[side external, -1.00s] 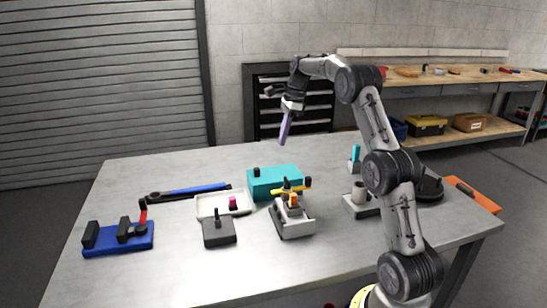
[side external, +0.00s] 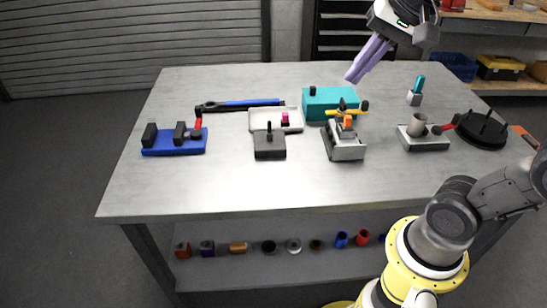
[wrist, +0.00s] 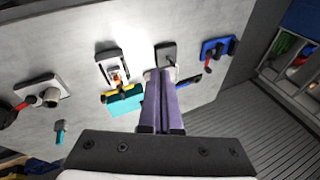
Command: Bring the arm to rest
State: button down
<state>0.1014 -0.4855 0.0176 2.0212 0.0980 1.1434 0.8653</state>
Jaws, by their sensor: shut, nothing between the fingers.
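My gripper (side external: 352,78) has two long purple fingers. In the side external view it is at the top right, tilted down to the left, above the back part of the grey table (side external: 235,185). The fingers lie together with nothing between them. In the wrist view the gripper (wrist: 160,76) points over the table with its fingers side by side. They partly cover the white tray there. My wrist is cut by the top edge of the side external view, and most of my arm is outside that picture.
Below stand a teal box (side external: 330,104), a grey clamp device (side external: 345,143), a white tray (side external: 262,120), a black-topped block (side external: 269,145), a blue fixture (side external: 174,141), a wrench (side external: 238,104) and a black round base (side external: 482,130). The table's front strip is clear.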

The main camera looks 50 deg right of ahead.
jog(key=s+f+n, duration=0.7)
jog(key=f+n, duration=0.3)
jog(key=n, duration=0.1)
jog(key=shift+s+a+f+h, duration=0.25)
jog(key=shift+s+f+h, duration=0.05)
jog(key=shift+s, duration=0.1)
